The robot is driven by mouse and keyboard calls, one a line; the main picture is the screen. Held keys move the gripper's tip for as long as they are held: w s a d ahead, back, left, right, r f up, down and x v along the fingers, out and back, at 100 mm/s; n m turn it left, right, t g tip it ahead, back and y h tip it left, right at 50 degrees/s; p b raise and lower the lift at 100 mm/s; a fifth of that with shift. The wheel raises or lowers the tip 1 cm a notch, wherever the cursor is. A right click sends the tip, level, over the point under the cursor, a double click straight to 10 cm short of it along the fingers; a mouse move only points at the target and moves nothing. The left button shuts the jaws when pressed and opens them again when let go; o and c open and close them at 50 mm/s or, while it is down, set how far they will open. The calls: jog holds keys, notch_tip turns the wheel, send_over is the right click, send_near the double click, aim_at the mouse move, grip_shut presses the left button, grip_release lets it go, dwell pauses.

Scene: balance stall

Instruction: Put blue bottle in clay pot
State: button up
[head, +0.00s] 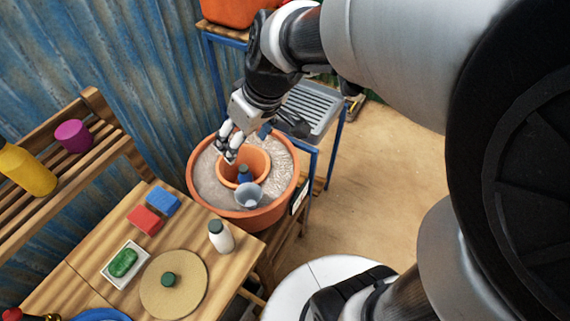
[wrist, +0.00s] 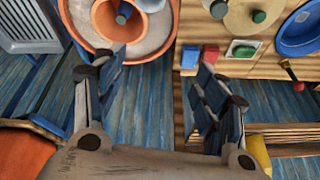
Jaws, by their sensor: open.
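The blue bottle (head: 245,176), with a dark cap, is inside the clay pot (head: 228,174), a small orange pot. The pot stands in a wide terracotta bowl (head: 208,199) with a pale, grainy filling. The wrist view also shows the bottle (wrist: 125,10) within the pot (wrist: 101,22); its lower part is hidden. My gripper (head: 229,150) is open and empty, above the far left side of the pot and apart from the bottle. In the wrist view its fingers (wrist: 160,85) stand spread with nothing between them.
A pale blue cup (head: 248,196) is in the bowl beside the pot. A white bottle (head: 221,237), round board (head: 158,286), red block (head: 145,220) and blue block (head: 163,201) are on the wooden table. A grey ribbed tray (head: 318,105) is behind; the corrugated wall (head: 130,70) is close at left.

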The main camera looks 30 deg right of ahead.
jog(key=s+d+r+m+h, duration=0.1)
jog(key=s+m, duration=0.1)
jog(key=s, duration=0.6)
jog(key=s+d+r+m+h, duration=0.1)
jog(key=s+r+m, duration=0.1)
jog(key=s, duration=0.6)
jog(key=shift+s+d+r+t, duration=0.15)
jog(key=shift+s+d+t, duration=0.1)
jog(key=shift+d+t, duration=0.15)
jog(key=shift+a, duration=0.1)
